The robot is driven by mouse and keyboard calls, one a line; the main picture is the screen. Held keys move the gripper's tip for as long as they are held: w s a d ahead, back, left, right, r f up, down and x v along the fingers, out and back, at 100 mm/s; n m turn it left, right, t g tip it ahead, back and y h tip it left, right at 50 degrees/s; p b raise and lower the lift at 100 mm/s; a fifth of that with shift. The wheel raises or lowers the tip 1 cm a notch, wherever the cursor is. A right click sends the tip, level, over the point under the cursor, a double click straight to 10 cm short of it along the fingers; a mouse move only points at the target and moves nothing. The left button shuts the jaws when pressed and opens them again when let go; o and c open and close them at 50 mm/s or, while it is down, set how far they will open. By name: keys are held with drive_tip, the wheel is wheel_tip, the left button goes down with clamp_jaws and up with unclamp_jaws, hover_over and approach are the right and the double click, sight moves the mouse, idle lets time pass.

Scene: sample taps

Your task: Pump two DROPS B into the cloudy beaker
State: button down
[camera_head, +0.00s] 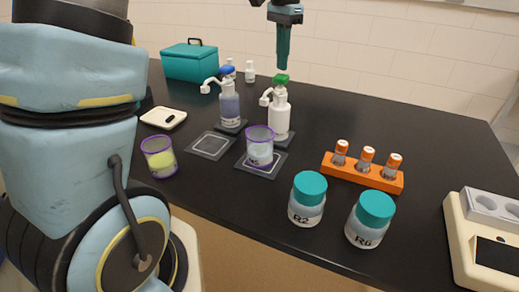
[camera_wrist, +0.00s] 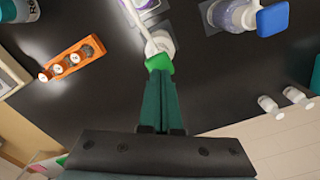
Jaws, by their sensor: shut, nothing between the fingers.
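A white pump bottle with a green pump head (camera_head: 281,79) stands at the back; the green head also shows in the wrist view (camera_wrist: 159,62). A second pump bottle, greyish-purple with a blue head (camera_head: 227,71), stands to its left. I cannot read which is DROPS B. A purple-rimmed beaker (camera_head: 260,150) with whitish, cloudy contents stands on a square pad in front of the green-headed bottle. My gripper (camera_head: 283,66) is shut and empty, pointing down just above the green head. Whether it touches the head I cannot tell.
An empty square pad (camera_head: 211,145) lies left of the cloudy beaker. A beaker of yellow-green liquid (camera_head: 159,160) stands further left. An orange rack (camera_head: 362,174) with capped vials and two teal-lidded jars (camera_head: 308,200) stand to the right and front. A teal box (camera_head: 190,62) is behind.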

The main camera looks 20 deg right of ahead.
idle(0.3)
wheel_tip(320, 180, up, 6)
drive_tip(key=p, duration=0.5)
drive_tip(key=shift+p, duration=0.3)
drive_tip(key=a+f+n, duration=0.4)
drive_tip(key=a, duration=0.5)
drive_tip(key=a+f+n, duration=0.3)
drive_tip(key=a, duration=0.6)
drive_tip(key=s+a+f+n+t, duration=0.1)
drive_tip(key=s+a+f+n, duration=0.4)
drive_tip(key=s+a, duration=0.3)
drive_tip(key=a, duration=0.3)
drive_tip(key=shift+s+a+n+t, duration=0.2)
drive_tip(key=shift+n+t, duration=0.1)
drive_tip(key=shift+n, duration=0.1)
